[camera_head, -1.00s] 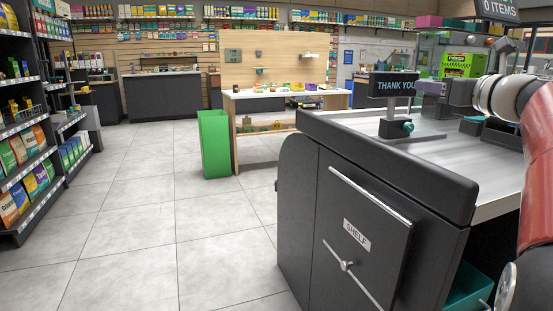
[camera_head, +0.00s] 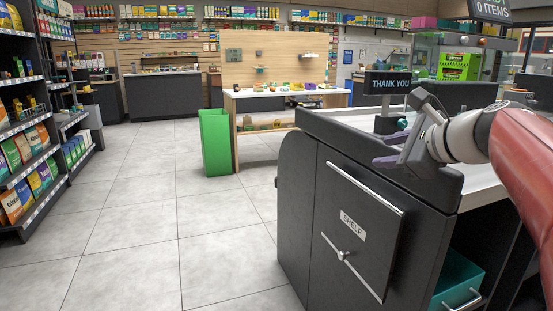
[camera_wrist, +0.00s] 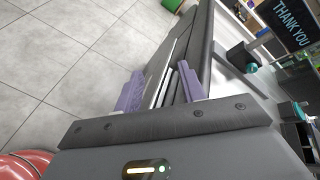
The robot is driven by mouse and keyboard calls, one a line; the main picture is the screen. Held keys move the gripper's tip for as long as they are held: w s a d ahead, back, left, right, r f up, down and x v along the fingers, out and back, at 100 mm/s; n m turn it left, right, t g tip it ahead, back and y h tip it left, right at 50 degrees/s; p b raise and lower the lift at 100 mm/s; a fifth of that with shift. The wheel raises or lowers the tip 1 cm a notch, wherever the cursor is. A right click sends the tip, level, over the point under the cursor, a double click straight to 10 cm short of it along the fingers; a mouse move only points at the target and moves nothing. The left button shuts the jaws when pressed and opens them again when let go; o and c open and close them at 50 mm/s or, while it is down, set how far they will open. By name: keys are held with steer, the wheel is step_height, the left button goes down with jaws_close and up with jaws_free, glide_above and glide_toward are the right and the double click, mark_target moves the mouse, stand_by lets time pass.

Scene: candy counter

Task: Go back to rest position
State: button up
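My gripper (camera_head: 398,162) is at the right in the head view, above the near black edge of the checkout counter (camera_head: 340,132). In the wrist view its two purple fingers (camera_wrist: 162,90) stand apart, with nothing seen between them but the counter's edge below. The gripper is open and empty. My red and white arm reaches in from the right side of the head view.
The counter has a door labelled SHELF (camera_head: 352,225) and a teal drawer (camera_head: 458,280). A THANK YOU sign (camera_head: 388,83) stands just behind my gripper. A green bin (camera_head: 215,142) and stocked shelves (camera_head: 25,130) are to the left. The tiled floor between is clear.

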steer(key=s+a+f+n+g+h, duration=0.2)
steer(key=s+a+f+n+g, duration=0.1)
steer(key=s+f+n, duration=0.8)
steer(key=s+a+f+n+g+h, duration=0.3)
steer(key=s+f+n, duration=0.8)
steer(key=s+f, duration=0.2)
steer(key=shift+a+f+h, duration=0.25)
steer(key=shift+f+h, duration=0.05)
steer(key=shift+f, duration=0.45)
steer(key=shift+d, duration=0.1)
